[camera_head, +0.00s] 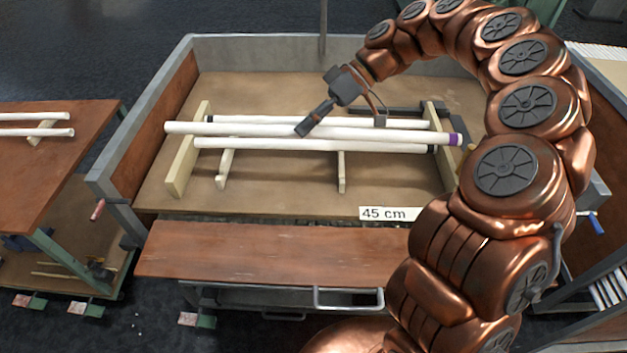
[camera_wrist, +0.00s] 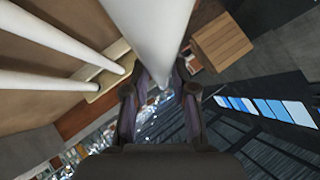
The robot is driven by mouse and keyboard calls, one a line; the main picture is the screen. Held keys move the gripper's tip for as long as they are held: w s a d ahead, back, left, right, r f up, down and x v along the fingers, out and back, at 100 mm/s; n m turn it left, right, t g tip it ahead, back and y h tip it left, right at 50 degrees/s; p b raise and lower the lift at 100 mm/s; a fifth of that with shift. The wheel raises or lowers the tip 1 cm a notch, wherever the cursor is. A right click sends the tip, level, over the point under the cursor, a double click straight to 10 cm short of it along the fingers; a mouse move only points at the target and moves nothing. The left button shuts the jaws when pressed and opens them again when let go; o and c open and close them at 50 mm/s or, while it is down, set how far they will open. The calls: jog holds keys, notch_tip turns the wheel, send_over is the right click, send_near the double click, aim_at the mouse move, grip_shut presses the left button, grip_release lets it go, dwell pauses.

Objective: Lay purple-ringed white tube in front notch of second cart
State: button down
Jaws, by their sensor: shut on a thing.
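The purple-ringed white tube (camera_head: 240,130) runs left to right over the middle cart (camera_head: 280,200), its purple ring (camera_head: 454,139) at the right end. My gripper (camera_head: 308,127) is shut on it near its middle. In the wrist view the tube (camera_wrist: 150,30) passes between my two fingers (camera_wrist: 160,105). The tube's ends extend over the pale left support (camera_head: 181,170) and right support (camera_head: 446,165); I cannot tell whether it touches them. A white tube with dark ends (camera_head: 225,119) lies behind it and a black-ringed white tube (camera_head: 270,145) in front of it.
A "45 cm" label (camera_head: 389,214) is on the cart's front edge. A brown shelf (camera_head: 260,252) projects in front. Another cart (camera_head: 60,170) with white tubes (camera_head: 40,132) stands at left. Grey and brown side walls (camera_head: 165,95) bound the middle cart.

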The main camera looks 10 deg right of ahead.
jog(key=shift+s+d+f, duration=0.2)
jog(key=shift+f, duration=0.1)
notch_tip(320, 180, down, 10)
jog(key=shift+r, duration=0.2)
jog(key=c, duration=0.9)
grip_release()
jog(key=shift+c, duration=0.2)
jog(key=shift+r, duration=0.1)
jog(key=v, duration=1.2)
jog(key=shift+w, duration=0.15)
jog(key=shift+a, duration=0.1)
